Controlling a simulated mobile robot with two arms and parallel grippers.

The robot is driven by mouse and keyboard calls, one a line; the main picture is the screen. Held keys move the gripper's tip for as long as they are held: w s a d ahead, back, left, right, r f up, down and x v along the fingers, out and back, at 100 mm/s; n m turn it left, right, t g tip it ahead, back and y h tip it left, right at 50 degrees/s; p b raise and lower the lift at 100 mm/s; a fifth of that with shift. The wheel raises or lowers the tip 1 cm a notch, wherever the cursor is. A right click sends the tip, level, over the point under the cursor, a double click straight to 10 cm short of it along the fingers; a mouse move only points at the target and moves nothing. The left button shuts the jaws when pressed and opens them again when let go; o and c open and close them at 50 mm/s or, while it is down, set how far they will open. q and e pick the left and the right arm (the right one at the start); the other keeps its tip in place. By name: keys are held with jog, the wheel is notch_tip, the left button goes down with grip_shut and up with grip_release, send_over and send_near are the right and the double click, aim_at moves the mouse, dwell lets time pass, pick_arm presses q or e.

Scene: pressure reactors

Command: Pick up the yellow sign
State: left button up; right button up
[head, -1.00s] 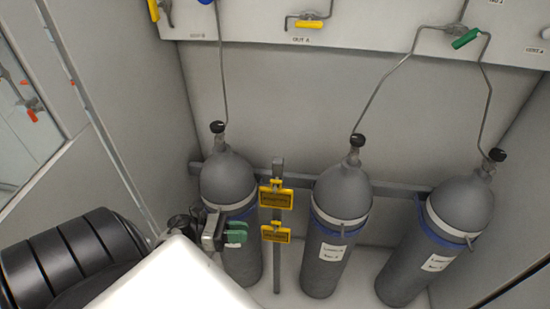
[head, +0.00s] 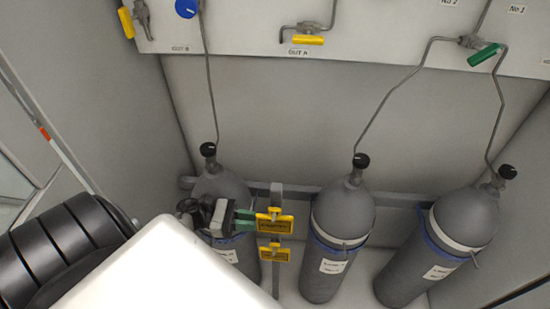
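The upper yellow sign (head: 275,223) hangs on a grey post between the left and middle gas cylinders. A second yellow sign (head: 273,253) hangs just below it on the same post. My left gripper (head: 247,220) is at the upper sign's left edge, its green fingers pointing right toward the sign. The two fingers look apart, one above the other. I cannot tell whether they touch the sign or overlap its edge. My white arm hides part of the left cylinder. My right gripper is out of view.
The left cylinder (head: 221,184), middle cylinder (head: 343,215) and right cylinder (head: 466,218) stand along a grey rail (head: 399,200). Thin pipes run up to a panel (head: 380,38) with valves. Walls close in both sides.

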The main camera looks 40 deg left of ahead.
aim_at(267, 223)
pick_arm(q)
jog(key=p+x, duration=0.3)
jog(key=x, duration=0.1)
jog(key=shift+w+d+p, duration=0.2)
jog(key=shift+p, duration=0.1)
jog(key=shift+w+d+f, duration=0.1)
jog(key=shift+w+d, duration=0.05)
jog(key=shift+d, duration=0.15)
jog(key=shift+f, duration=0.15)
grip_shut()
